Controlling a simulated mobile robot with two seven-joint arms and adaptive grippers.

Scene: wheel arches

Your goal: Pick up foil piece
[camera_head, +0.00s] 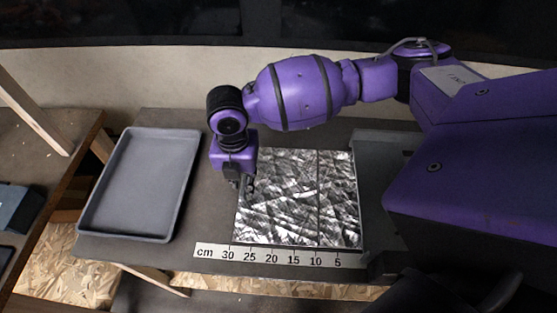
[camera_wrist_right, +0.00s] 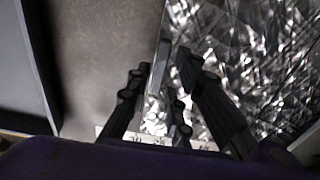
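Crumpled, shiny silver foil (camera_head: 285,195) lies on the dark table, with a dark line dividing it into a wider left part and a narrower right part. My right gripper (camera_head: 241,190) points down at the foil's left edge. In the right wrist view, the foil (camera_wrist_right: 275,60) fills the right side. There my right gripper (camera_wrist_right: 163,75) has its dark fingers spread on either side of the foil's edge, with a pale strip between them. I cannot tell whether the fingers touch the foil. My left gripper is not in view.
An empty grey tray (camera_head: 142,186) sits left of the foil, with bare table between. A centimetre ruler (camera_head: 270,258) runs along the foil's front edge. A wooden-edged bench (camera_head: 50,150) stands at far left. My purple right arm covers the right side.

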